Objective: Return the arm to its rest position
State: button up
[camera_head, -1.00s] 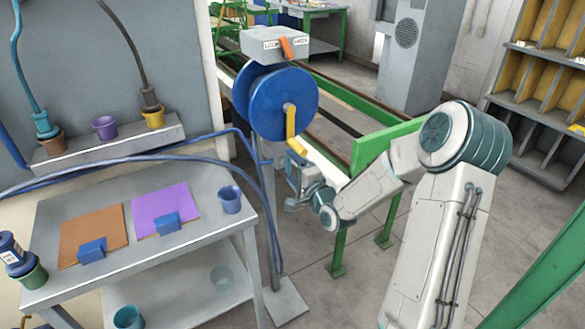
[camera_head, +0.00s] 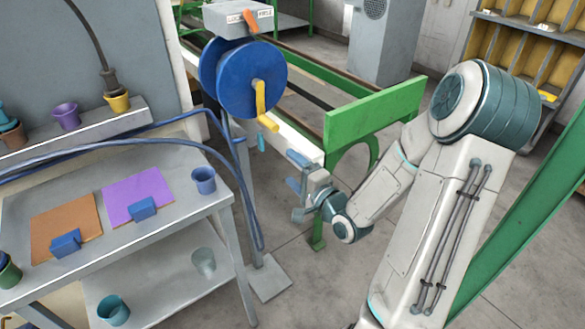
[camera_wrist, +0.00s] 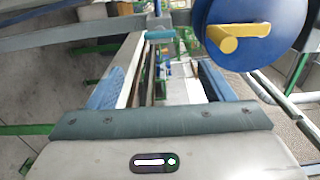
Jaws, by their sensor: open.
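My gripper (camera_head: 293,172) is open and empty in the head view. It hangs at the end of my bent arm, to the right of and below the blue wheel (camera_head: 225,72) with its yellow crank handle (camera_head: 262,105). The gripper does not touch the wheel or crank there. In the wrist view the two blue fingers of my gripper (camera_wrist: 160,75) stand apart with nothing held between them. The blue wheel (camera_wrist: 274,22) and yellow crank (camera_wrist: 222,38) are at the upper right, beyond the fingers.
A grey box (camera_head: 238,22) with an orange lever tops the wheel's stand. A green-framed rail (camera_head: 375,110) runs behind my gripper. A grey table (camera_head: 165,185) with orange and purple panels stands left. Yellow-backed shelving (camera_head: 530,60) stands at the back right. Some floor is clear beneath the gripper.

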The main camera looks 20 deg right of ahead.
jog(key=s+a+r+n+g+h+p, duration=0.2)
jog(key=s+r+n+g, duration=0.4)
jog(key=s, duration=0.4)
jog(key=s+a+r+n+g+h+p, duration=0.3)
jog(key=s+n+g, duration=0.5)
jog(key=s, duration=0.3)
notch_tip(320, 180, up, 3)
jog(key=shift+f+h+p, duration=0.1)
jog(key=shift+h+p, duration=0.3)
jog(key=shift+p, duration=0.25)
jog(key=shift+s+a, duration=0.15)
jog(key=shift+s, duration=0.35)
jog(key=shift+c, duration=0.3)
